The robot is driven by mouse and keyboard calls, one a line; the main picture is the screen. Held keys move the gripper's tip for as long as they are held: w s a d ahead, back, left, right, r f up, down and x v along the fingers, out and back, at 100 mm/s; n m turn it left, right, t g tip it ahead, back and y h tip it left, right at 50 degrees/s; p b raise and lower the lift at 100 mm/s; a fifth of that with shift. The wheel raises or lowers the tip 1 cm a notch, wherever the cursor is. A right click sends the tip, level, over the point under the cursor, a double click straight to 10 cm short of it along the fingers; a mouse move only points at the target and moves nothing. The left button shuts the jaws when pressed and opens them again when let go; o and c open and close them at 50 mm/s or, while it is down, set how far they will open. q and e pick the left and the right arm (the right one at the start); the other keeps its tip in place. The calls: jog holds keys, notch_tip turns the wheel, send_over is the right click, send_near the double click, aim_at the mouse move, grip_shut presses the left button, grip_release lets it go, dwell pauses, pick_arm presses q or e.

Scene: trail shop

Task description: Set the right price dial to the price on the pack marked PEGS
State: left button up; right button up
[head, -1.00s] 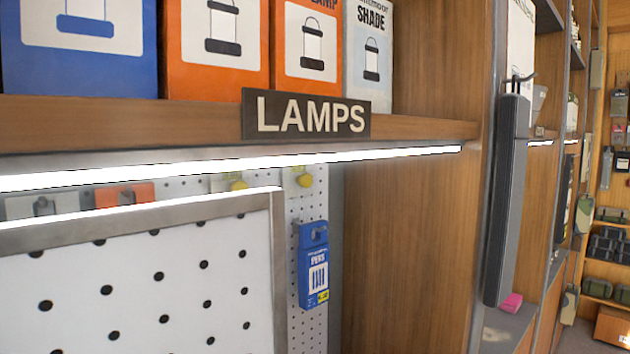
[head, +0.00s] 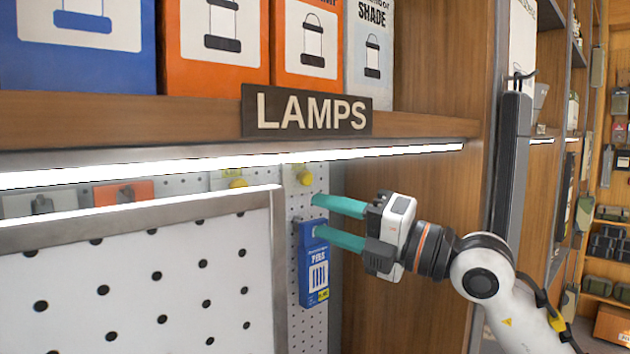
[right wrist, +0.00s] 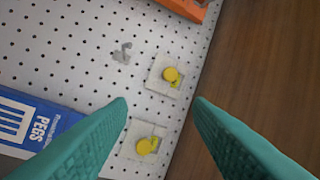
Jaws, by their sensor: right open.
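The blue pack marked PEGS (head: 317,278) hangs on the pegboard in the head view. Its yellow price label is too small to read. The right price dial (head: 305,178), a yellow knob on a pale plate, is above the pack. It also shows in the right wrist view (right wrist: 147,146), beside the pack's PEGS end (right wrist: 42,128). The left dial (head: 237,183) shows too, and in the wrist view (right wrist: 170,75). My right gripper (head: 317,216) is open and empty, with teal fingers pointing left, below the right dial and overlapping the pack's top in view. My left gripper is not in view.
A framed white perforated panel (head: 150,285) stands in front at the left. A lit shelf with a LAMPS sign (head: 308,111) overhangs the dials. A wooden side wall (head: 405,165) is close on the right. An orange pack (head: 124,194) hangs further left.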

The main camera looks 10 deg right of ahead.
aim_at(308, 179)
jog(key=w+d+r+m+t+h, duration=0.3)
jog(key=w+d+r+h, duration=0.1)
jog(key=d+h, duration=0.2)
jog(key=p+x, duration=0.2)
jog(key=x, duration=0.3)
jog(key=p+x, duration=0.3)
jog(key=x, duration=0.2)
jog(key=shift+s+a, duration=0.15)
jog(key=shift+a, duration=0.1)
jog(key=shift+w+a+f+p, duration=0.15)
jog(key=shift+w+a+p, duration=0.1)
jog(key=shift+w+p, duration=0.2)
